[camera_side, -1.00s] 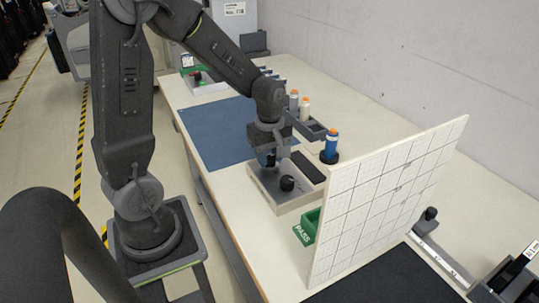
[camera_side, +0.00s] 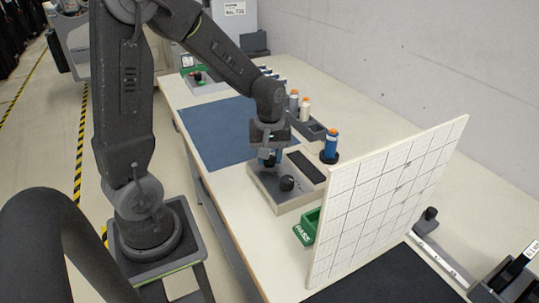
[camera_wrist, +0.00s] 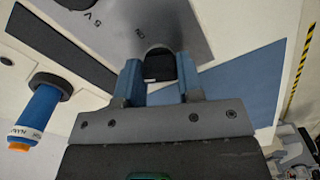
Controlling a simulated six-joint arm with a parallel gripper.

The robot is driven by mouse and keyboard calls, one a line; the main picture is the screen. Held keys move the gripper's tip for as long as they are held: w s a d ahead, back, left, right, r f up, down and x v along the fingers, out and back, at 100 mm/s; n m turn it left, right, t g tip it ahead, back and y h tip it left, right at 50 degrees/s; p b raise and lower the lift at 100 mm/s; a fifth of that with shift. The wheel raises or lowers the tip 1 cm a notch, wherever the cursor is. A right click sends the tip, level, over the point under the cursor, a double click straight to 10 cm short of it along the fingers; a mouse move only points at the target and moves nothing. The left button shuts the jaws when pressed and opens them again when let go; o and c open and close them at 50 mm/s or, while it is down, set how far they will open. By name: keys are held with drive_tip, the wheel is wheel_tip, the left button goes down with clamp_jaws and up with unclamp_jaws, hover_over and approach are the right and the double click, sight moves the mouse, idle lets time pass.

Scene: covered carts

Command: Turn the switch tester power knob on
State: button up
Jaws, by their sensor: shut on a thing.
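The switch tester is a light grey box (camera_side: 292,198) on the bench in the side view, with its grey top plate (camera_wrist: 190,22) filling the upper part of the wrist view. A dark power knob (camera_wrist: 158,66) stands beside the printed "ON" mark. My gripper (camera_wrist: 158,80) has its blue fingers on both sides of this knob and is shut on it. In the side view my gripper (camera_side: 269,160) points down at the tester's far end and hides the knob. A second black knob (camera_side: 287,183) on the tester stands free, nearer the camera.
A blue bottle with an orange cap (camera_side: 331,146) stands in a black holder behind the tester. A green bin (camera_side: 307,227) and a white gridded board (camera_side: 385,200) stand nearer the camera. A blue mat (camera_side: 213,135) lies beyond the tester, mostly clear.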

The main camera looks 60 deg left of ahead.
drive_tip(key=m, duration=1.3)
idle(0.7)
drive_tip(key=o, duration=0.9)
drive_tip(key=shift+o, duration=0.2)
wheel_tip(320, 180, up, 14)
drive_tip(key=s+d+t, duration=0.5)
drive_tip(key=s+d, duration=0.6)
drive_tip(key=shift+r+t, duration=0.3)
drive_tip(key=shift+r, duration=0.15)
